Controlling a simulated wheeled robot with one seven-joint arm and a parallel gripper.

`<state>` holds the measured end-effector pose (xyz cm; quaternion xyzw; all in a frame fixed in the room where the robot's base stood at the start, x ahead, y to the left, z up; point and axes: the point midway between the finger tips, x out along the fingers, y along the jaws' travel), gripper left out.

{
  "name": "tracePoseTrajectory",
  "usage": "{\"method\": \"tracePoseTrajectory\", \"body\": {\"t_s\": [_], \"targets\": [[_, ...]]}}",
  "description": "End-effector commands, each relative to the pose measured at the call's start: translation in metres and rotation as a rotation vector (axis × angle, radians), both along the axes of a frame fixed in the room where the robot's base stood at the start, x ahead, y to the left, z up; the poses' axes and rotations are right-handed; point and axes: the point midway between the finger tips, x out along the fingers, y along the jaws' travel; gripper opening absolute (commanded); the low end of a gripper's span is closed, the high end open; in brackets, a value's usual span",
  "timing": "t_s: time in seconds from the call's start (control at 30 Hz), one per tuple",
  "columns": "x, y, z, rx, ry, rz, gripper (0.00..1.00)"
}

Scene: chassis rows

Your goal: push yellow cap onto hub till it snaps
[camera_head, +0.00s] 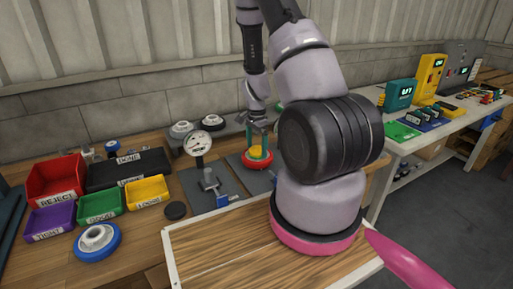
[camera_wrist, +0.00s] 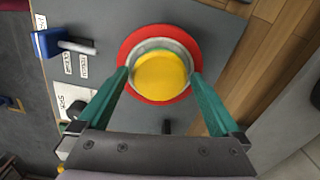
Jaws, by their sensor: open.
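The yellow cap (camera_wrist: 161,71) shows as a round disc inside a grey ring, the hub (camera_wrist: 183,47), on a red round base (camera_wrist: 128,49). I cannot tell whether the cap is fully seated or only resting there. In the head view the yellow cap (camera_head: 258,153) and the red base (camera_head: 257,164) stand on a dark grey mat. My gripper (camera_wrist: 160,76) is open, its two green fingers on either side of the cap and hub. I cannot tell whether the fingers touch them. In the head view my gripper (camera_head: 259,144) is just above the cap, pointing down.
On the grey mat (camera_wrist: 222,30) lie a blue block (camera_wrist: 47,43) with a grey rod and several labels. A dial gauge (camera_head: 198,144), a red bin (camera_head: 55,177), small coloured bins and a blue-rimmed wheel (camera_head: 97,242) stand to the left. A second bench (camera_head: 415,140) stands to the right.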

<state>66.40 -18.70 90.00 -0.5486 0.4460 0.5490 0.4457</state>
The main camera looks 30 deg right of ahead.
Motion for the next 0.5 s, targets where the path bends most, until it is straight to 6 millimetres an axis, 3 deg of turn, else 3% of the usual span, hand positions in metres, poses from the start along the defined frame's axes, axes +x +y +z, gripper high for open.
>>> {"method": "tracePoseTrajectory", "body": {"t_s": [0.5], "targets": [[0.001,0.001,0.091,0.0,-0.003,0.001,1.0]]}}
